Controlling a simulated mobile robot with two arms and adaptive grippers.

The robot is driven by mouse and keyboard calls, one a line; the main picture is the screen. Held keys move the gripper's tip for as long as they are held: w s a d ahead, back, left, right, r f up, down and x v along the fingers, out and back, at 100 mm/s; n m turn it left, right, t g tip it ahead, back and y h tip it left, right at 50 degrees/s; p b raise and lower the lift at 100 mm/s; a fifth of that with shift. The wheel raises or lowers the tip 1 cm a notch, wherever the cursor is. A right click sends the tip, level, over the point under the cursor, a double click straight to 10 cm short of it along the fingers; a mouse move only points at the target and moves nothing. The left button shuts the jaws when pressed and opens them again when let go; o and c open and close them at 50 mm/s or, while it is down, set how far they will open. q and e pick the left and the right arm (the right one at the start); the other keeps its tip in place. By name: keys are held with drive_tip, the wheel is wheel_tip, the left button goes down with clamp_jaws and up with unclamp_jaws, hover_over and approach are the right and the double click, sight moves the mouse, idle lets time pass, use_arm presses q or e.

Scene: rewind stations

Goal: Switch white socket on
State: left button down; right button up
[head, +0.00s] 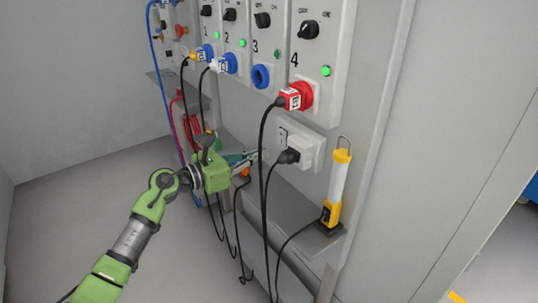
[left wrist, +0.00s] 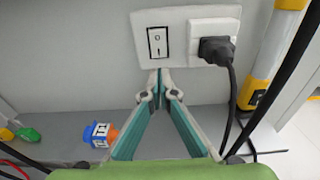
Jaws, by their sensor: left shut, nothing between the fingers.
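The white socket (head: 311,146) is on the grey panel, below the red plug at number 4. In the left wrist view the white socket (left wrist: 189,16) shows a rocker switch (left wrist: 157,42) on its left half and a black plug (left wrist: 214,50) with a cable on its right half. My left gripper (head: 257,154) is shut and empty, just left of the socket in the head view. In the left wrist view its fingertips (left wrist: 159,75) meet just below the switch; I cannot tell whether they touch the plate. My right gripper is not in view.
A yellow-and-white work lamp (head: 338,187) stands on the shelf (head: 285,220) right of the socket. Black cables hang in front of the panel beside my left gripper. A blue-and-orange connector (left wrist: 100,134) lies on the shelf. Rotary switches and the red plug (head: 296,96) are above.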

use_arm(q)
drive_tip(key=f+v, duration=0.1)
drive_tip(key=v, duration=0.8)
drive_tip(key=shift+f, duration=0.3)
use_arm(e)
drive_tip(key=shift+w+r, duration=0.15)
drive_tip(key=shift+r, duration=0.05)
use_arm(q)
drive_tip(key=shift+r, duration=0.1)
